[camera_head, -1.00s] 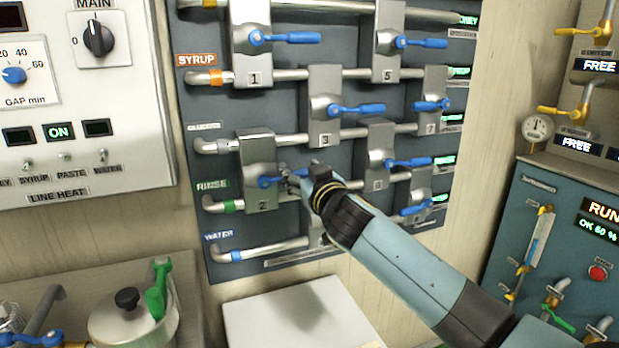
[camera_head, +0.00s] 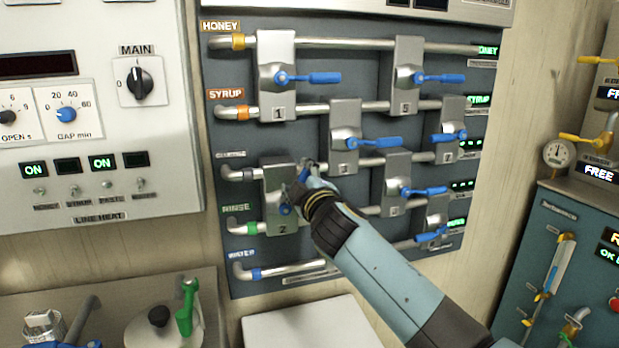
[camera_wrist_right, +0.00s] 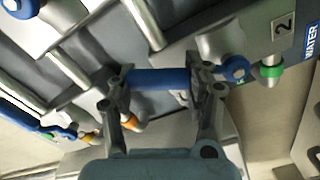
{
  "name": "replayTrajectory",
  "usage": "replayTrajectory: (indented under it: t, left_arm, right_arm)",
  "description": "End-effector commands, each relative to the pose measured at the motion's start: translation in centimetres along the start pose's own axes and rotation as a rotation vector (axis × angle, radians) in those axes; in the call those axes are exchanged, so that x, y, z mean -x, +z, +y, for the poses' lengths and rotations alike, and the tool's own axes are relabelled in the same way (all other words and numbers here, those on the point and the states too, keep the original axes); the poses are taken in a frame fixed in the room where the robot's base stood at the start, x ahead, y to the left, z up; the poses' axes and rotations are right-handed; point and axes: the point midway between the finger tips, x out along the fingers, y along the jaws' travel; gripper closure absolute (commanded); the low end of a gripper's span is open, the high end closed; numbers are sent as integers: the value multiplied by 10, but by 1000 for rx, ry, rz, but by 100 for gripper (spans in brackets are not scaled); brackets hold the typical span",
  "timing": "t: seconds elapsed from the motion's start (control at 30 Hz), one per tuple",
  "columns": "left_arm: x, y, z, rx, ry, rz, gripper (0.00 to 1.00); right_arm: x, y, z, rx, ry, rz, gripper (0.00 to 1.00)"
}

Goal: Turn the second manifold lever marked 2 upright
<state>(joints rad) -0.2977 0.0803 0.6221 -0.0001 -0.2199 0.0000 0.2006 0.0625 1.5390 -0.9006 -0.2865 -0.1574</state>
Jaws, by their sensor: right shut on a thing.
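The lever marked 2 is a blue handle on a grey manifold block (camera_head: 281,185), low on the left of the panel. Its blue hub (camera_head: 285,209) shows in the head view, and the handle slants up and right from it, partly hidden by my gripper. My right gripper (camera_head: 306,173) is shut on this handle. In the wrist view the blue handle (camera_wrist_right: 155,78) lies between the fingers of my right gripper (camera_wrist_right: 160,83), with the hub (camera_wrist_right: 235,68) beside the right finger and the 2 plate (camera_wrist_right: 284,25) beyond. My left gripper is out of view.
Lever 1 (camera_head: 315,78), lever 3 (camera_head: 375,142) and lever 5 (camera_head: 445,78) point right on the same panel. Horizontal pipes run between the blocks. A pot with a green handle (camera_head: 185,308) and a white surface (camera_head: 305,328) lie below. A gauge (camera_head: 558,155) is at right.

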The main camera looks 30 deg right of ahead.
Motion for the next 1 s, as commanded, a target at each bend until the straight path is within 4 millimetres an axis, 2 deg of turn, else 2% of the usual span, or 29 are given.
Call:
replayTrajectory:
  t: [0.2,0.5,1.0]
  left_arm:
    - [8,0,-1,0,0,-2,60]
    - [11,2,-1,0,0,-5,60]
    - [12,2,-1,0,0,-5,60]
  right_arm:
    - [0,-16,-2,188,0,1,100]
    - [0,-30,-8,383,0,2,100]
    - [0,-36,-13,486,-1,2,100]
